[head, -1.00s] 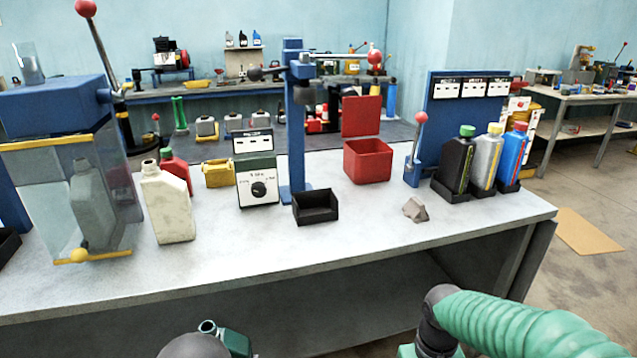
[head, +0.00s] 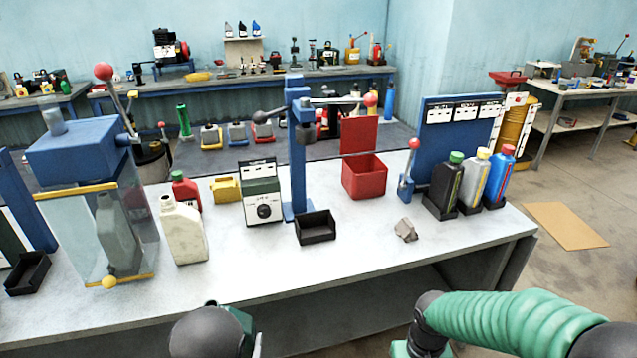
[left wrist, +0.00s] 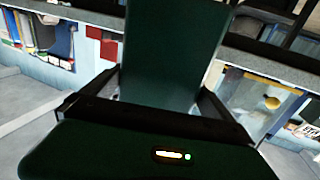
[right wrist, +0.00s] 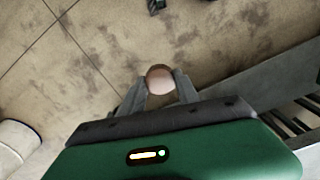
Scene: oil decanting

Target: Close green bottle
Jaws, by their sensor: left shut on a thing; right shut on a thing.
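The green bottle (left wrist: 172,50) is dark green and fills the middle of the left wrist view. My left gripper (left wrist: 163,85) is shut on it, with a finger on each side. Its neck is out of the left wrist view. In the head view, a green part (head: 240,322) shows at the bottom edge, mostly hidden behind my dark round arm joint. My right gripper (right wrist: 160,84) is shut on a small round brownish cap (right wrist: 160,78), held above the floor. The right gripper's fingers are below the head view.
The workbench (head: 300,270) stands ahead, its front strip clear. On it are a white bottle (head: 184,232), a glass-fronted blue press (head: 85,155), a black tray (head: 316,228), a red bin (head: 364,178) and a rack with a green-capped black bottle (head: 444,188).

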